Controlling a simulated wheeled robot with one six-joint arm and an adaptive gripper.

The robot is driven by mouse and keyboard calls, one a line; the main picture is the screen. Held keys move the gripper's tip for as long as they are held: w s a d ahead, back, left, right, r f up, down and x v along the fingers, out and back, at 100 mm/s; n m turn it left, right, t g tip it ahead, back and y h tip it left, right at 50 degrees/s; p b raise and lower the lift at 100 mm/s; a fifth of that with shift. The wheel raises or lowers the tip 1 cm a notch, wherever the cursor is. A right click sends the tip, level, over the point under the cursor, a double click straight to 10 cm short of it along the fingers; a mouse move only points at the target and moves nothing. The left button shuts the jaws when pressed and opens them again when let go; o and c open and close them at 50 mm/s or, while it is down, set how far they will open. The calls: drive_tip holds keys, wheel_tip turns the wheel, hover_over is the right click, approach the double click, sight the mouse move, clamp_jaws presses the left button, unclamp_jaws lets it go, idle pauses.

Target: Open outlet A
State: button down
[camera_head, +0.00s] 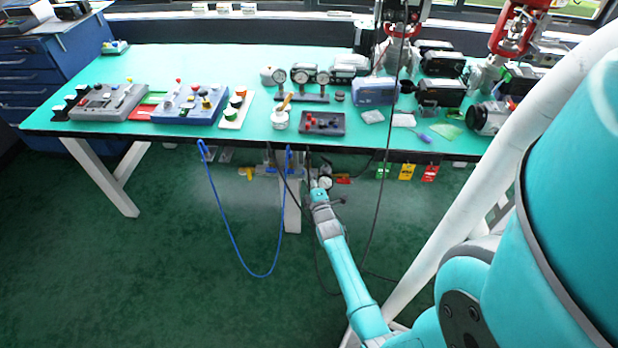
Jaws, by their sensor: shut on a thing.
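Under the front edge of the green table, a row of air fittings runs along a rail. A yellow valve handle (246,174) shows at its left and a red valve handle (343,180) at its right. A small round gauge (325,183) sits just left of the red handle. My gripper (314,181) reaches up to the fittings, left of the gauge, and is shut on a small part there. The gripper hides most of that part, and I cannot tell which outlet it belongs to. No outlet lettering is legible.
A blue hose (240,262) hangs in a loop left of my arm, and dark cables hang close by. Green, yellow and red tags (406,172) hang to the right. The table (225,62) holds control boxes and gauges. The floor at left is clear.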

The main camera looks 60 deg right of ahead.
drive_tip(key=m+g+h, duration=0.1)
drive_tip(key=m+h, duration=0.1)
drive_tip(key=m, duration=0.4)
drive_tip(key=m+g+h, duration=0.2)
drive_tip(key=m+h, duration=0.1)
drive_tip(key=m, duration=0.4)
drive_tip(key=m+g+h, duration=0.1)
drive_tip(key=m+h, duration=0.1)
drive_tip(key=m, duration=0.5)
drive_tip(key=shift+w+a+f, duration=0.15)
drive_tip(key=shift+w+f, duration=0.2)
drive_tip(key=shift+f, duration=0.05)
drive_tip(key=shift+m+g+h, duration=0.3)
drive_tip(key=shift+m+g, duration=0.1)
drive_tip(key=shift+m, duration=0.1)
drive_tip(key=c, duration=1.2)
unclamp_jaws()
drive_tip(key=shift+c, duration=0.2)
drive_tip(key=shift+a, duration=0.1)
drive_tip(key=v, duration=1.2)
